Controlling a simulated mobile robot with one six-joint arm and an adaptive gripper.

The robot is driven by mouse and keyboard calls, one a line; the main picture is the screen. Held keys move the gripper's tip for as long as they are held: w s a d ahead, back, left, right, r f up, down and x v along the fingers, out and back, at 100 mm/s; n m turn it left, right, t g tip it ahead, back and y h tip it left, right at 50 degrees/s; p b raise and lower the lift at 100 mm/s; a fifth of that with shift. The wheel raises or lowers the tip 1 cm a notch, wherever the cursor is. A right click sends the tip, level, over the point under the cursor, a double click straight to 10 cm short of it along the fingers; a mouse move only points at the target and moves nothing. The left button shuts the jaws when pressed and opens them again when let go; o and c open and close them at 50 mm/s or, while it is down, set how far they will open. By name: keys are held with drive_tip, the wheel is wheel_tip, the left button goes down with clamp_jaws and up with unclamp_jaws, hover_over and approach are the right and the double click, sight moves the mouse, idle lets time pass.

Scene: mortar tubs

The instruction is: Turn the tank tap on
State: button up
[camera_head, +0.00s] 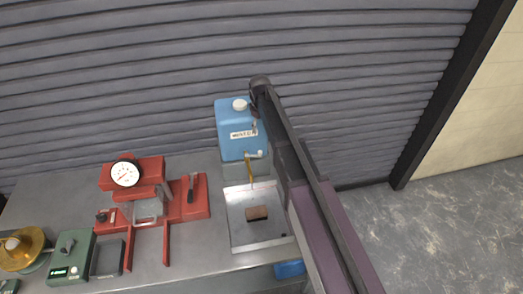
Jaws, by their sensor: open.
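The water tank (231,146) is a blue box with a white cap and a white label, standing against the shutter at the back of the bench. Its tap (251,156) is low on the front, with a pale handle pointing right and a brass-coloured piece running down from it. My arm crosses from the lower right and covers the tank's right edge. My gripper (254,125) shows only as small dark parts at the arm's far end, in front of the tank's upper right. It is open, above the tap and apart from it; its fingertips are hard to make out.
A red press with a dial gauge (125,173) stands to the left. A green box (69,256) and a brass-coloured round device (22,249) are at the far left. Open floor lies right.

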drive_tip(key=shift+f, duration=0.1)
wheel_tip(320, 180, down, 14)
drive_tip(key=b, duration=1.3)
drive_tip(key=shift+r+b, duration=0.2)
drive_tip(key=shift+b, duration=0.15)
clamp_jaws()
drive_tip(key=shift+d, duration=0.2)
drive_tip(key=shift+a, duration=0.1)
